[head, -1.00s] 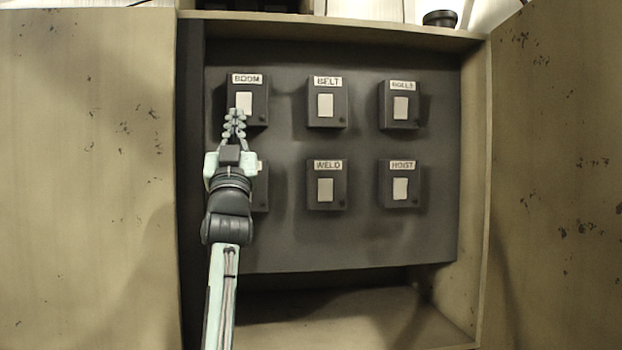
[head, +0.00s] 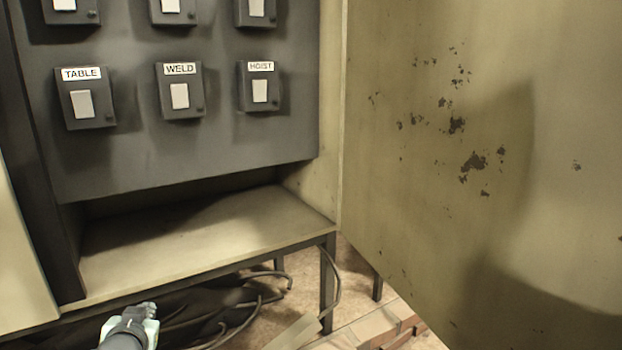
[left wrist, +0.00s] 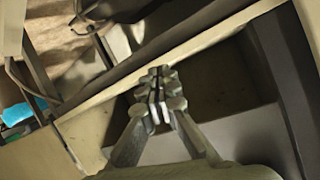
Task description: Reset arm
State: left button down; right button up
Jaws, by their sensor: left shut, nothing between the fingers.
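My left gripper (head: 146,310) is low in the head view, in front of the cabinet's bottom edge and clear of the switch boxes. Its fingers are small and partly hidden there. In the left wrist view the left gripper (left wrist: 157,95) has its fingers together with nothing between them. My right gripper is in neither view. The TABLE switch box (head: 85,98), WELD switch box (head: 180,91) and HOIST switch box (head: 259,87) are on the dark panel (head: 190,145), above the gripper. The upper row of boxes is cut off by the head picture's top edge.
The cabinet's bottom shelf (head: 200,232) is bare. An open cabinet door (head: 430,170) with dark worn spots fills the right. Below the cabinet are a dark leg (head: 327,285), loose cables (head: 240,310) and bricks (head: 370,328) on the floor.

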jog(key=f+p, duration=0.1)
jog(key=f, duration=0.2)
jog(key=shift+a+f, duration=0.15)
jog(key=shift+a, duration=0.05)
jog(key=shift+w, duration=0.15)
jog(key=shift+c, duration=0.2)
pick_arm(q)
jog(key=s+d+f+g+h, duration=0.1)
jog(key=s+d+f+g, duration=0.1)
jog(key=s+f, duration=0.6)
jog(key=s+d+f+m+g+h, duration=0.1)
jog(key=s+f+g, duration=0.3)
jog(key=s+f, duration=0.4)
jog(key=s+d+f+m+g+h, duration=0.1)
jog(key=s+d+f+g, duration=0.2)
jog(key=s+f, duration=0.4)
jog(key=s+d, duration=0.1)
jog(key=s, duration=0.5)
jog(key=shift+s+f+g, duration=0.3)
jog(key=shift+s+f, duration=0.05)
jog(key=shift+f, duration=0.05)
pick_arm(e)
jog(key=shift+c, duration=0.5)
pick_arm(q)
jog(key=shift+d, duration=0.2)
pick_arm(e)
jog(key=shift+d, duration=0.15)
